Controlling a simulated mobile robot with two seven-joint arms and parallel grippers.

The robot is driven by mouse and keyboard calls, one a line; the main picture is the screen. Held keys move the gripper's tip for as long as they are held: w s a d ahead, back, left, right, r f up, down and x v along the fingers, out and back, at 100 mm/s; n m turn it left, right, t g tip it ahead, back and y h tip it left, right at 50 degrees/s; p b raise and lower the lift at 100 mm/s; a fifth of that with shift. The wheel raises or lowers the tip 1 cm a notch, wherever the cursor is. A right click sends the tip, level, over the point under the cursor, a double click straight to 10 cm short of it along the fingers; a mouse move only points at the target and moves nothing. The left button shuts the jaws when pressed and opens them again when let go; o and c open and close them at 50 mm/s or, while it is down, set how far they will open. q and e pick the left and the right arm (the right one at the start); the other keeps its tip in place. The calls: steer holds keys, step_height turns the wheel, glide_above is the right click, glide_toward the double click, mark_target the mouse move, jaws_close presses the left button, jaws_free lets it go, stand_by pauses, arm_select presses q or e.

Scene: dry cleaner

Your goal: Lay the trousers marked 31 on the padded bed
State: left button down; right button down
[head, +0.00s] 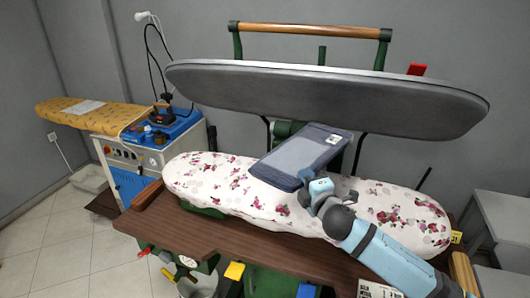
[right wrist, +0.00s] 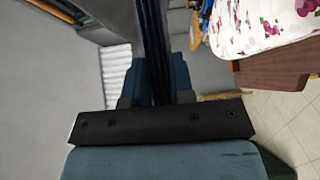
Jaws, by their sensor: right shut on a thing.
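The folded dark blue trousers (head: 300,155) are over the middle of the padded bed (head: 215,180), which has a white cover with pink flowers. A small white label (head: 333,139) shows near their far edge, too small to read. My right gripper (head: 311,192) is shut on their near edge. In the right wrist view the trousers (right wrist: 153,45) show edge-on as a dark strip between the fingers (right wrist: 155,82). The bed (right wrist: 260,22) lies off to the right there, and the trousers look held above it. My left gripper is not in view.
The grey upper press plate (head: 320,95) is raised behind the bed, close to the trousers' far end. A brown wooden table (head: 180,225) surrounds the bed. A yellow card (head: 456,237) is at its right edge. A blue iron station (head: 160,130) stands at left.

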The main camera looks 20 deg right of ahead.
steer(key=s+a+f+m+h, duration=0.1)
steer(key=s+f, duration=0.2)
steer(key=s, duration=0.5)
steer(key=s+a+f+h, duration=0.1)
steer(key=s+f, duration=0.3)
steer(key=s, duration=0.5)
steer(key=w+d+r+n+y+b, duration=0.1)
steer(key=w+d+r+y, duration=0.1)
steer(key=w+r, duration=0.35)
steer(key=w+d+r+n+y+b, duration=0.1)
steer(key=w+d+r+y, duration=0.1)
steer(key=w, duration=0.6)
step_height(320, 180, down, 20)
steer(key=b, duration=0.3)
steer(key=shift+f+b, duration=0.2)
steer(key=shift+b, duration=0.1)
steer(key=c, duration=1)
jaws_free()
steer(key=shift+a+r, duration=0.1)
